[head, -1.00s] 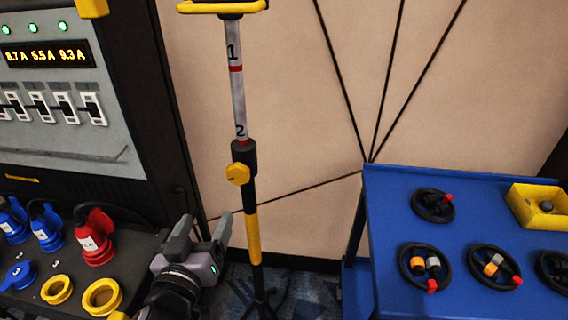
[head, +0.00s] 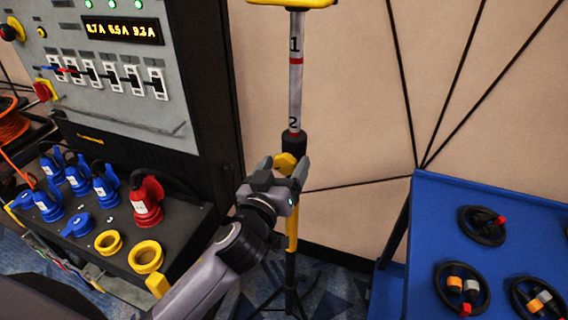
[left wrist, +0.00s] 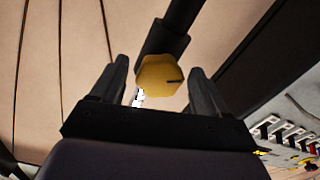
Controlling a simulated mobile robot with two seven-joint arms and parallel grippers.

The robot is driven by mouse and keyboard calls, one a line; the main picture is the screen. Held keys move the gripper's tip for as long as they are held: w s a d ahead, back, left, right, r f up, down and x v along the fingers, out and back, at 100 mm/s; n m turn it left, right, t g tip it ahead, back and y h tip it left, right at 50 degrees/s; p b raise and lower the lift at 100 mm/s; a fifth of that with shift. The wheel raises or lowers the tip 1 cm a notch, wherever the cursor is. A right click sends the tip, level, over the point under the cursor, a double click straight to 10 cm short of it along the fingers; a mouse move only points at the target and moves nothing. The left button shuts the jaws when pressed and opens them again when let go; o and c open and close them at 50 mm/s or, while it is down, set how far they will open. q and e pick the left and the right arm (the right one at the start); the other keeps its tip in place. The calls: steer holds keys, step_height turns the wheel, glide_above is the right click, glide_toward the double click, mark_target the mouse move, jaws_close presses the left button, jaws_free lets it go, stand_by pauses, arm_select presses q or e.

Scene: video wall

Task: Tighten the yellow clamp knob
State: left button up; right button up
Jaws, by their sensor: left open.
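The yellow clamp knob (head: 285,163) sits on the black collar (head: 295,142) of the upright stand, below the grey tube (head: 296,75) marked 1 and 2. My left gripper (head: 286,168) is open at the knob, with its fingers partly hiding it in the head view. In the left wrist view the knob (left wrist: 160,75) lies between the two fingertips of my left gripper (left wrist: 160,78), with gaps at the sides. I cannot tell whether either finger touches it. My right gripper is not in view.
A power cabinet (head: 130,70) with breakers and a ledge of blue and red plugs (head: 146,200) stands at left. A blue table (head: 440,215) with coiled cables is at right. Thin dark lines cross the beige wall behind the stand.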

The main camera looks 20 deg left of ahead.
arm_select(q)
steer(key=shift+w, duration=0.15)
steer(key=c, duration=1)
steer(key=shift+c, duration=0.2)
